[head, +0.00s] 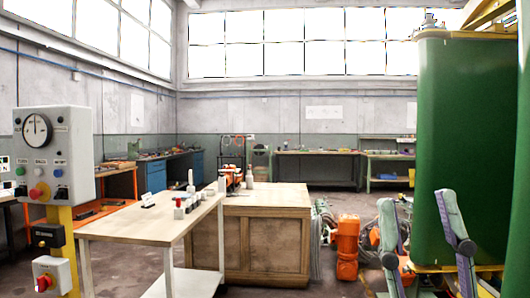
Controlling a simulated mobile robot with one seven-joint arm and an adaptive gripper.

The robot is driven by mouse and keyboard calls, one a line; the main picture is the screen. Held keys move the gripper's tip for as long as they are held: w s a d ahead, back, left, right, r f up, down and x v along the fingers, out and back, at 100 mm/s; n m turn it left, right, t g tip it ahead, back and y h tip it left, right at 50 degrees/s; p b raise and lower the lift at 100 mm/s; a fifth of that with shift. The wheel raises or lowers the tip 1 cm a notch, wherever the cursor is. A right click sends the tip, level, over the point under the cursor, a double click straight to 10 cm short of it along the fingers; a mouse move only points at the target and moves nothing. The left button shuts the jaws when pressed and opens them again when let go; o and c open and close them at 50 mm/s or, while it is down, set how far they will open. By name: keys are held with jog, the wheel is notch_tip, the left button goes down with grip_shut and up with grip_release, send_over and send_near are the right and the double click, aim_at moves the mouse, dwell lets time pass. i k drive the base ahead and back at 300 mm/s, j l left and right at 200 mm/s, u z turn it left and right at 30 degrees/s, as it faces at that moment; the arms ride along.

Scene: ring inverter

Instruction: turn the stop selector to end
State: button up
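A grey control box (57,150) stands on a yellow post at the far left. It has a round white dial (37,130) at its top left. Below the dial are small labels, too small to read surely, over small lamps or buttons. A red knob (37,192) with a yellow base sits low on the box. A black knob (62,192), possibly the stop selector, sits to its right; its pointer direction is too small to tell.
A wooden-topped table (120,226) with small items stands right of the box, before a wooden cabinet (278,245). Below the box are a black box (47,235) and a red-knobbed box (52,275).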

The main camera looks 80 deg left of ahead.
aim_at(61, 194)
jog(key=u, duration=3.9)
